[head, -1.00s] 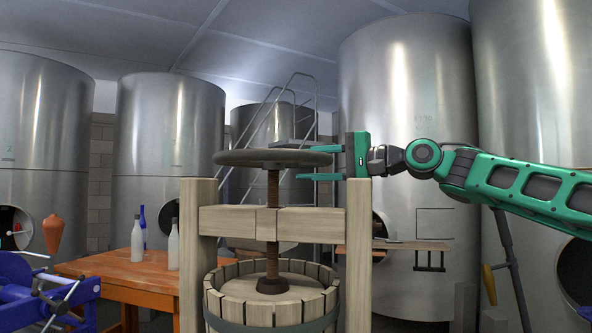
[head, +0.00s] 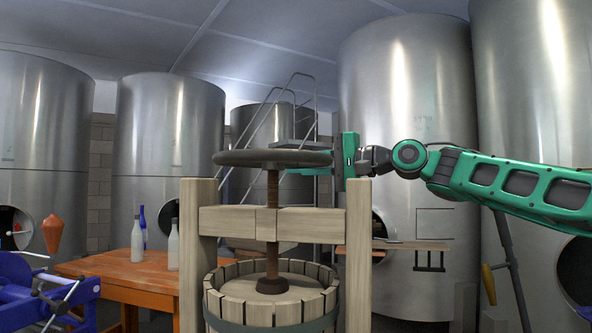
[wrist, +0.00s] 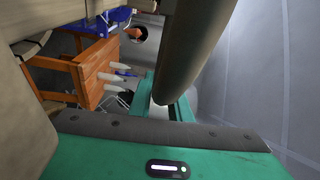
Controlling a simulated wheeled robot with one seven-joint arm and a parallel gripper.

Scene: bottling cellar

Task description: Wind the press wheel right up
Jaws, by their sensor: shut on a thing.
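The press wheel (head: 255,158) is a dark grey disc on top of a rusty threaded screw (head: 272,205). The screw passes down through the wooden crossbeam (head: 235,221) to a round pressing plate (head: 258,290) inside the slatted basket. My gripper (head: 318,165) is at the right side of the wheel, shut on its rim. A finger shows below the rim, and the rest of the fingers are mostly hidden behind the wheel. In the wrist view the wheel's rim (wrist: 190,50) runs down to the green fingers (wrist: 165,98).
Two wooden posts (head: 358,250) flank the press, the right one just below my gripper. An orange table (head: 120,273) with several bottles stands at the left, beside a blue machine (head: 45,290). Steel tanks (head: 405,120) and a metal stair (head: 285,120) stand behind.

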